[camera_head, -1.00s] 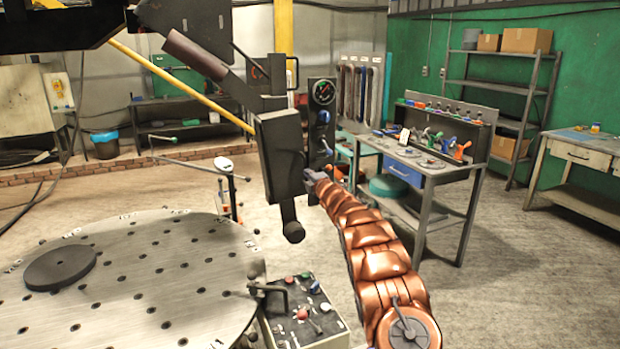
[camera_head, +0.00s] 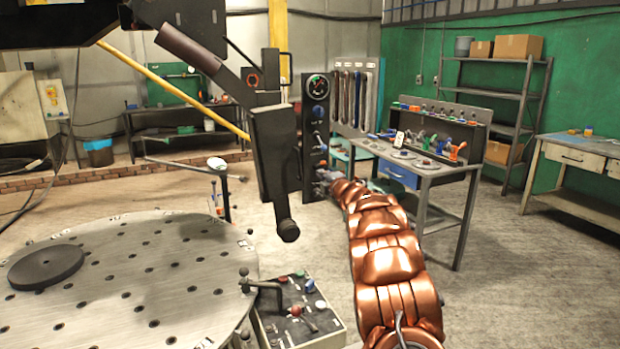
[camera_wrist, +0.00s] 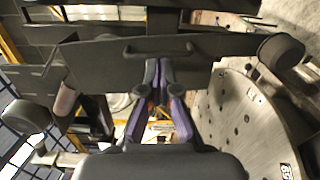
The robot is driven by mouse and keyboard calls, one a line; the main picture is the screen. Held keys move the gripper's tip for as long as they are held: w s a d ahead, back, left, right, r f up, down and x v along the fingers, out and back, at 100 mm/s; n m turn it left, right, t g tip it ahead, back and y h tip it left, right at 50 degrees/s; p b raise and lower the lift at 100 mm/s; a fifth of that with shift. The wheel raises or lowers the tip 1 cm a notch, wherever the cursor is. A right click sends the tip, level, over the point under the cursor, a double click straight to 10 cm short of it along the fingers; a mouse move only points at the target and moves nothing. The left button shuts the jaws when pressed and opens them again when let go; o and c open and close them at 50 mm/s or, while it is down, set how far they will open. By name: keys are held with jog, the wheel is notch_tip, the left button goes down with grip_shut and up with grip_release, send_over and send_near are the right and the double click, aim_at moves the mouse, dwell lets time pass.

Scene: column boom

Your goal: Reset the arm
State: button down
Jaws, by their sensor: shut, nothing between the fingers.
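My copper segmented arm (camera_head: 385,265) rises from the bottom of the head view and reaches away towards the gauge panel. My gripper does not show clearly in that view. In the wrist view my gripper (camera_wrist: 158,72) has its dark and purple fingers together, with nothing between them. Beyond the fingertips, in the wrist view, is a dark flat body with a bar handle (camera_wrist: 158,48). I cannot tell whether the fingers touch it.
The boom's dark end (camera_head: 275,160) hangs left of my arm. A perforated round table (camera_head: 130,275) is at lower left, with a control box (camera_head: 300,315) beside it. A gauge panel (camera_head: 316,130) and a workbench (camera_head: 430,165) stand beyond. Floor at right is open.

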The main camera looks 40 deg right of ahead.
jog(key=shift+s+d+r, duration=0.1)
jog(key=shift+s+d, duration=0.2)
jog(key=shift+s, duration=0.25)
jog(key=shift+s+d+r, duration=0.1)
jog(key=shift+s+d, duration=0.15)
jog(key=shift+s, duration=0.3)
jog(key=s+a+r+m+g+h+p, duration=0.1)
jog(key=s+a+r+m+g+h, duration=0.25)
jog(key=s+a+m+g, duration=0.35)
jog(key=s+a+f+m+g+y+p, duration=0.1)
jog(key=s+a+f+m+g+y, duration=0.1)
jog(key=s+a, duration=1.3)
jog(key=s+a+f+m+g+y, duration=0.3)
jog(key=s+a+f+g, duration=0.3)
jog(key=s+a, duration=0.8)
jog(key=s+a+f+m+g+y+p, duration=0.1)
jog(key=s+a+f+m+g+y, duration=0.2)
jog(key=s+a, duration=1.2)
notch_tip(320, 180, down, 3)
jog(key=shift+s+a+f+m+g+p, duration=0.1)
jog(key=shift+s+a+m+g+p, duration=0.35)
jog(key=shift+s, duration=0.7)
jog(key=shift+d, duration=0.1)
